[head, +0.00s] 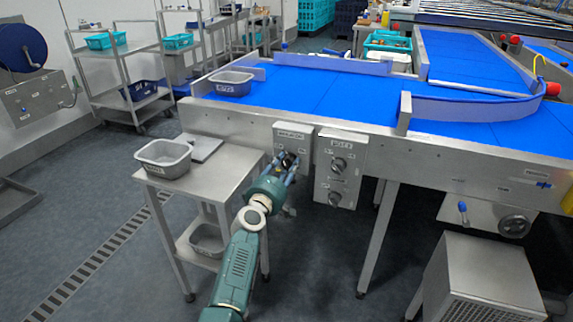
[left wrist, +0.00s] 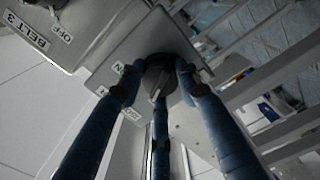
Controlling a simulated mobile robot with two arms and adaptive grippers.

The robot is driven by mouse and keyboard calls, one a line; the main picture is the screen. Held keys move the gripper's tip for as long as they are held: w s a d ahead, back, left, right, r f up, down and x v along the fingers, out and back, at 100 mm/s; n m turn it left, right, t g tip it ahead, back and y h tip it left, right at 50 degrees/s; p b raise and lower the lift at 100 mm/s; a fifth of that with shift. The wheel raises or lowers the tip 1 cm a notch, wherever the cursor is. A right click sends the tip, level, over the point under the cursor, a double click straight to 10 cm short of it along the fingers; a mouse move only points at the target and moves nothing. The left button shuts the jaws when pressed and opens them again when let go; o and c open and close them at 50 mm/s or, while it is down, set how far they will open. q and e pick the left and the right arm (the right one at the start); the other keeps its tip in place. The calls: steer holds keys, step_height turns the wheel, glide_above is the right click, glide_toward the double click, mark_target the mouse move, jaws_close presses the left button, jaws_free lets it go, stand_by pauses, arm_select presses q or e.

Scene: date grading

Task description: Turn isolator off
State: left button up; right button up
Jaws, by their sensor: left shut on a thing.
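The isolator is a small grey metal box (head: 293,136) with a label, fixed to the side of the blue conveyor. In the left wrist view its dark round knob (left wrist: 158,72) sits on a grey plate (left wrist: 128,48) with small ON and OFF labels. My left gripper (head: 287,161) reaches up to the box front. In the left wrist view its blue fingers (left wrist: 162,88) close around the knob, covering part of it. I cannot clearly tell which label the knob points to. My right gripper is not in view.
A second box with two dark knobs (head: 338,144) is mounted just right of the isolator. A steel side table (head: 222,171) with a grey tub (head: 163,168) stands close on the left. The blue belt (head: 330,92) lies above. Open floor is at lower left.

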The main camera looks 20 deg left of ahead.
arm_select(q)
steer(key=n, duration=0.3)
steer(key=shift+f+n+p, duration=0.15)
steer(key=shift+n+p, duration=0.15)
steer(key=shift+n, duration=0.1)
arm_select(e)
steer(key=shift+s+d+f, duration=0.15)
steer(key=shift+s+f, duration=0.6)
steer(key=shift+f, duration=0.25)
arm_select(q)
steer(key=shift+n, duration=0.3)
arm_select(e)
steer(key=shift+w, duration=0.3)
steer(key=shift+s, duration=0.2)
arm_select(q)
steer(key=o, duration=1)
steer(key=shift+o, duration=0.8)
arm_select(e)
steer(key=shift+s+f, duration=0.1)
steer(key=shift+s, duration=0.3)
arm_select(q)
steer(key=s, duration=0.7)
steer(key=shift+s, duration=0.3)
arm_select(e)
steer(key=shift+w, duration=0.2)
